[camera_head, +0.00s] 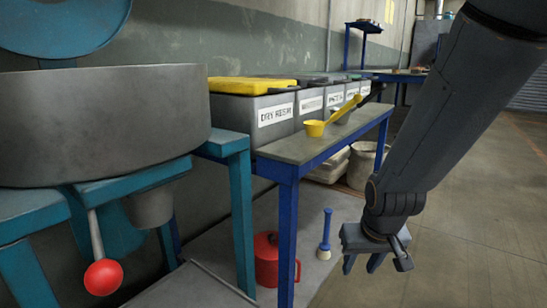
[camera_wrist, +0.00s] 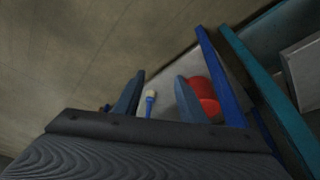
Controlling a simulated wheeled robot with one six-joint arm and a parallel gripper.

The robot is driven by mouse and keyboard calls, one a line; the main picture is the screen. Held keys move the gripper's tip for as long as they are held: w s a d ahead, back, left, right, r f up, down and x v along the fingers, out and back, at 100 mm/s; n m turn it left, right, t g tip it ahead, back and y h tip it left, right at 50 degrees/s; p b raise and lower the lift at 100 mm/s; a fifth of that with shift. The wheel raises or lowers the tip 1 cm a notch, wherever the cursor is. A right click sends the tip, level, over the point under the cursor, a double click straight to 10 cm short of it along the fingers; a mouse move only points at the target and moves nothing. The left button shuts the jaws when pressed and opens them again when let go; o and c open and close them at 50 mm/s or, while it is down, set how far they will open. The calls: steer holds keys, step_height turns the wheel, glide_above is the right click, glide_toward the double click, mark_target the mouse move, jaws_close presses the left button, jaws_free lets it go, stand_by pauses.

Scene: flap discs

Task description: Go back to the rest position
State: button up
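My gripper (camera_head: 362,266) hangs at the lower right of the head view, pointing down over the floor, to the right of the blue bench and apart from it. In the wrist view its two fingers (camera_wrist: 160,80) stand apart with nothing between them except the floor and a brush farther off. My dark arm reaches down to it from the top right corner.
A blue-legged bench (camera_head: 288,170) carries a yellow scoop (camera_head: 315,129) and labelled bins (camera_head: 270,110). A red can (camera_head: 268,262) and blue-handled brush (camera_head: 325,235) stand beneath. A grey drum machine (camera_head: 95,125) with a red-knobbed lever (camera_head: 103,277) is left. Open floor lies right.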

steer(key=s+a+r+n+g+y, duration=0.1)
steer(key=s+a+r+n+g, duration=0.3)
steer(key=s+a, duration=0.7)
steer(key=s+a+r+n+y, duration=0.1)
steer(key=s+a+r+n, duration=0.2)
steer(key=s+a+r, duration=0.6)
steer(key=d+r+m+p, duration=0.2)
steer(key=d+r+p, duration=0.4)
steer(key=p, duration=0.7)
steer(key=s+d+r+m+h+p, duration=0.1)
steer(key=d+r+m+p, duration=0.1)
steer(key=d+r+p, duration=0.4)
steer(key=s+d+r+m+p, duration=0.1)
steer(key=d+r+m+p, duration=0.2)
steer(key=d+r+p, duration=0.4)
step_height(320, 180, up, 7)
steer(key=p, duration=1.2)
steer(key=shift+s+h+p, duration=0.25)
steer(key=shift+h+p, duration=0.15)
